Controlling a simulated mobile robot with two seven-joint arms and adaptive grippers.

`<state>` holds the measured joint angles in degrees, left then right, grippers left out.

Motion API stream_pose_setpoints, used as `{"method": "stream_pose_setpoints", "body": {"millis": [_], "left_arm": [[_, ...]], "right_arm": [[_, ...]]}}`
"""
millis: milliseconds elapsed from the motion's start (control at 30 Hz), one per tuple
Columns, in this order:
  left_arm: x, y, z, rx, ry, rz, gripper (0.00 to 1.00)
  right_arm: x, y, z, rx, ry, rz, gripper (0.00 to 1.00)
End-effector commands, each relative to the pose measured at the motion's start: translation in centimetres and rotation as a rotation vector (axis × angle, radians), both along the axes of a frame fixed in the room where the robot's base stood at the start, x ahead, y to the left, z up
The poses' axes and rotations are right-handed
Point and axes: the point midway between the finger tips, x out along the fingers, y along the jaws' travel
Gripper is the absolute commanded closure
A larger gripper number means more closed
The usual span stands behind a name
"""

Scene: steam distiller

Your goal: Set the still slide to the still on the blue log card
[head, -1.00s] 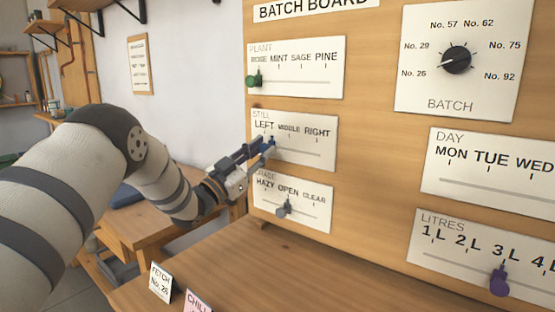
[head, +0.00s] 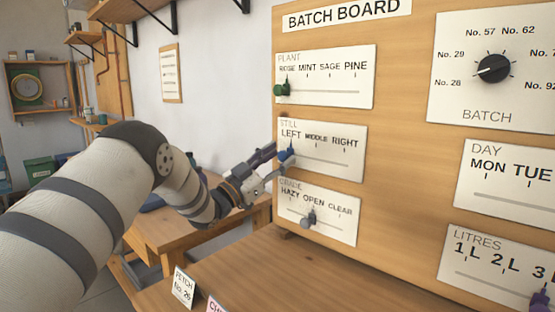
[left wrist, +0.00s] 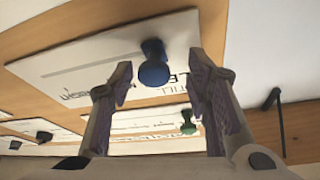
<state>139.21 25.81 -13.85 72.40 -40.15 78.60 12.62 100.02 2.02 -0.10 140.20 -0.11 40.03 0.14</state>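The still slide is a blue knob (head: 288,156) on the white STILL plate (head: 340,165) of the batch board. It stands under LEFT, at the left end of its slot. My left gripper (head: 276,165) is at the knob from the left side. In the left wrist view the blue knob (left wrist: 153,68) shows between the two spread fingers of the left gripper (left wrist: 160,82), with gaps on both sides. The fingers look open and not closed on it. No blue log card shows in these frames. My right gripper is out of view.
Above is the PLANT plate with a green knob (head: 282,89) near ROSE. Below is the GRADE plate with a grey knob (head: 308,219) near OPEN. A BATCH dial (head: 494,68) and a purple LITRES knob (head: 540,299) are at right. A white FETCH card (head: 184,288) stands on the bench.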

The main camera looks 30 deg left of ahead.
Motion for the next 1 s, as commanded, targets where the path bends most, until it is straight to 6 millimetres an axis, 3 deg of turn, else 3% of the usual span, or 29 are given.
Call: {"method": "stream_pose_setpoints", "body": {"millis": [167,400,600,1000], "left_arm": [[-1.2,0.3,-0.5,-0.002,0.002,0.0,0.56],[-7.0,1.8,-2.9,-0.004,0.003,0.002,0.56],[-10.2,2.6,-4.2,0.0,0.001,0.001,0.56],[-10.9,2.7,-4.4,0.0,0.0,0.001,0.56]], "right_arm": [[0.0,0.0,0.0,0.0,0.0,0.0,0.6],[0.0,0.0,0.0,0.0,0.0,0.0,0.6],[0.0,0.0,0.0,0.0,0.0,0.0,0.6],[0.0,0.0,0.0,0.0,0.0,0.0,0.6]]}}
